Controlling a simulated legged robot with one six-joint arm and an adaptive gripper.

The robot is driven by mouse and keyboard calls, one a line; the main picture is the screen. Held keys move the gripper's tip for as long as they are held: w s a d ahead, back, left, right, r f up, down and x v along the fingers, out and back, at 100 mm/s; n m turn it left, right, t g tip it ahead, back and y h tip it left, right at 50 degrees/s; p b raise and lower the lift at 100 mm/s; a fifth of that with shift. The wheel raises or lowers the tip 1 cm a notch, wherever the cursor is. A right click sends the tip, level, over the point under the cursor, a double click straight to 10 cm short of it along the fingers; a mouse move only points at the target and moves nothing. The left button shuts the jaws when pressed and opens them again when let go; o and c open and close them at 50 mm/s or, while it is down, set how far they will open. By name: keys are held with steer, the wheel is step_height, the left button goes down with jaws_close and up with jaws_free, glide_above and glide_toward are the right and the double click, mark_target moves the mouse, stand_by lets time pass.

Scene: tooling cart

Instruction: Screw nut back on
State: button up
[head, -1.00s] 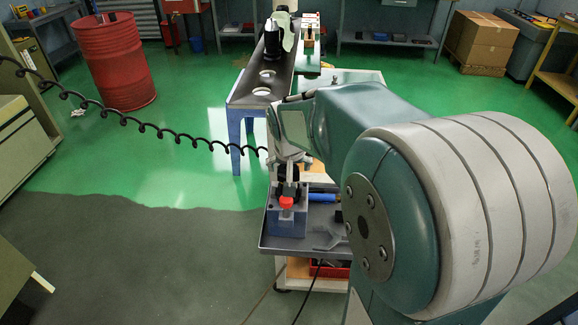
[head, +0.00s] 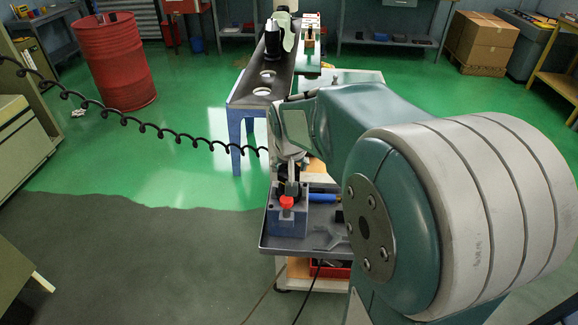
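My gripper (head: 288,183) points down over a blue-grey block (head: 284,226) on the grey tray of the cart (head: 285,246). A small red piece (head: 287,202) shows at the front of the block, just below the fingertips. The gripper is small and dark here, and my arm covers part of it. I cannot make out the finger gap or whether the fingers touch anything. No nut can be told apart for certain; the red piece may or may not be it.
A blue-handled tool (head: 322,198) and a grey metal part (head: 328,236) lie on the tray right of the block. A red bin (head: 328,265) is below. A dark-topped bench (head: 255,88) stands behind. A coiled black cable (head: 180,137) hangs at left.

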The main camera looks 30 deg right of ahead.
steer(key=shift+s+f+m+g+h, duration=0.1)
steer(key=shift+m+g+h, duration=0.25)
steer(key=shift+m, duration=0.85)
steer(key=shift+f+m+g+h, duration=0.1)
steer(key=shift+m+g+h, duration=0.25)
steer(key=shift+m, duration=0.85)
steer(key=m+g, duration=0.1)
steer(key=m, duration=0.2)
steer(key=m+g+h, duration=0.1)
steer(key=m, duration=0.2)
steer(key=shift+s, duration=0.1)
steer(key=m+g, duration=0.1)
steer(key=m, duration=0.2)
steer(key=m+g, duration=0.1)
steer(key=m, duration=0.2)
steer(key=shift+f+g, duration=0.1)
steer(key=shift+g, duration=0.2)
steer(key=m+g, duration=0.1)
steer(key=m, duration=0.2)
steer(key=m+y, duration=0.1)
steer(key=m, duration=0.2)
steer(key=shift+g+y, duration=0.3)
steer(key=shift+g, duration=0.1)
